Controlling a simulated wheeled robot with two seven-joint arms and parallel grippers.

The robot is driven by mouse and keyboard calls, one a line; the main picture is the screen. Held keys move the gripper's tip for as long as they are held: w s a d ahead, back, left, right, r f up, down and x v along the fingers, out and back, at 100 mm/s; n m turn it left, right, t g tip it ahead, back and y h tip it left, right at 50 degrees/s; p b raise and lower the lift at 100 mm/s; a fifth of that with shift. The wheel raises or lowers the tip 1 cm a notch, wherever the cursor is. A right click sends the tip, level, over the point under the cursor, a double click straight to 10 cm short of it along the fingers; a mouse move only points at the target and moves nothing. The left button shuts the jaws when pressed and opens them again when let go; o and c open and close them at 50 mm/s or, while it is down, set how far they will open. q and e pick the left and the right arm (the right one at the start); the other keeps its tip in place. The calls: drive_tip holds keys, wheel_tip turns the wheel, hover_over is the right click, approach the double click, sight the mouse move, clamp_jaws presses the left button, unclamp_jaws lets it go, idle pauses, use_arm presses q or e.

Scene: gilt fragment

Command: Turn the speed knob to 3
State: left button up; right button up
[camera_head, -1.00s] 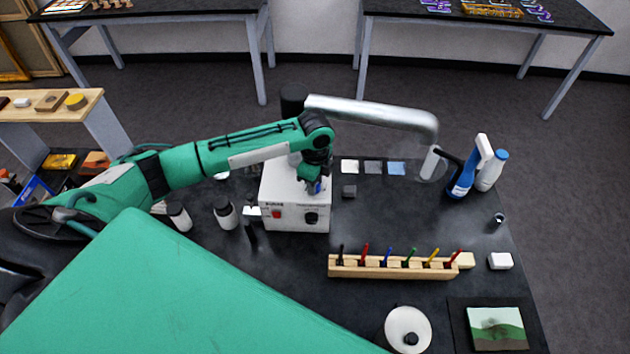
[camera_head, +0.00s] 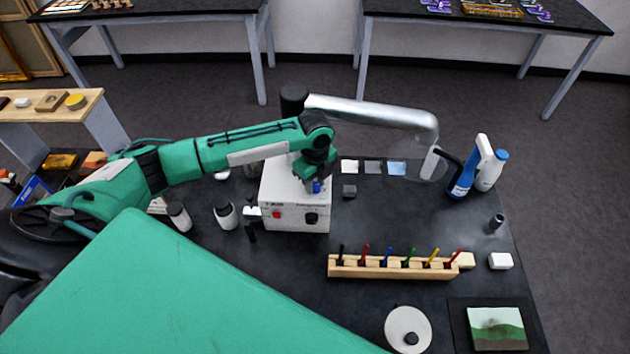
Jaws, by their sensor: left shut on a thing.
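A white instrument box (camera_head: 281,190) stands near the middle of the black table. Its front panel carries a red switch (camera_head: 277,215) and a black round knob (camera_head: 311,218); the knob's marks are too small to read. My left gripper (camera_head: 317,187) points down at the right part of the box's top, above and behind the front knob in the picture. It is shut on a small blue thing (camera_head: 317,187), mostly hidden by the fingers. I cannot tell whether this blue thing is part of the box. My right gripper is not in view.
A silver extraction arm (camera_head: 370,113) passes behind the box. A wooden rack (camera_head: 393,266) with several coloured pens lies in front right. A blue spray bottle (camera_head: 466,175) stands at the right.

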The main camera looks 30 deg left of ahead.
sight(315, 185)
use_arm(q)
drive_tip(key=shift+w+r, duration=0.1)
drive_tip(key=o, duration=1)
drive_tip(key=shift+c, duration=0.2)
wheel_tip(315, 185, up, 14)
drive_tip(key=b, duration=0.5)
